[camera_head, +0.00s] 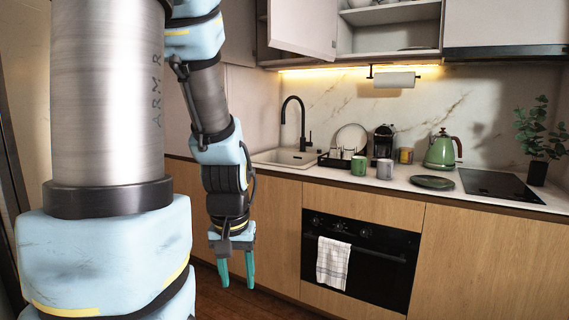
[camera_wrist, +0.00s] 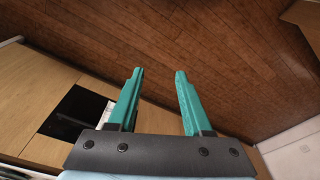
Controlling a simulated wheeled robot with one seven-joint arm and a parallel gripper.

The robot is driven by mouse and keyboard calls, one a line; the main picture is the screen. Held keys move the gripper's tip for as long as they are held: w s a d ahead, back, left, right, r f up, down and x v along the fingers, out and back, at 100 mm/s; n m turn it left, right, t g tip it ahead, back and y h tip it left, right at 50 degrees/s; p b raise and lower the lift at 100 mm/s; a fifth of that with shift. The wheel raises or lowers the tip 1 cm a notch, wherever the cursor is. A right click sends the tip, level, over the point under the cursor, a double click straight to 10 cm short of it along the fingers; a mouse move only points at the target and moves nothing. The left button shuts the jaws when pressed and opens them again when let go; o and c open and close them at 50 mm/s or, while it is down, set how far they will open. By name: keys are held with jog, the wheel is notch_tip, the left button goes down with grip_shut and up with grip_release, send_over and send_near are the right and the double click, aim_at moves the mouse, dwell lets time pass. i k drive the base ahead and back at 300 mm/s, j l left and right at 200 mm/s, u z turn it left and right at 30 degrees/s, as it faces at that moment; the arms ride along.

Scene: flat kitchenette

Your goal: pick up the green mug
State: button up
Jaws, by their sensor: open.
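The green mug (camera_head: 359,166) stands on the counter in the head view, just right of the dish rack and left of a grey mug. My gripper (camera_head: 237,284) hangs pointing down in front of the cabinet doors, below counter height and to the left of the mug. In the wrist view my gripper (camera_wrist: 159,72) has its two teal fingers apart with nothing between them. The wrist view shows the wooden floor and the cabinet fronts; the mug is not in it.
The grey mug (camera_head: 384,169) stands close beside the green one. A dish rack (camera_head: 338,160), sink (camera_head: 285,158), coffee machine (camera_head: 383,142), green kettle (camera_head: 441,151), dark plate (camera_head: 432,182) and cooktop (camera_head: 498,185) share the counter (camera_head: 400,183). A towel (camera_head: 333,262) hangs on the oven (camera_head: 375,262).

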aim_at(358, 162)
jog(key=i+l+u, duration=0.15)
jog(key=l+u, duration=0.25)
jog(key=i+l+u, duration=0.1)
jog(key=l+u, duration=0.85)
jog(key=l, duration=0.5)
jog(key=k+l, duration=0.1)
jog(key=l, duration=0.5)
jog(key=u, duration=0.05)
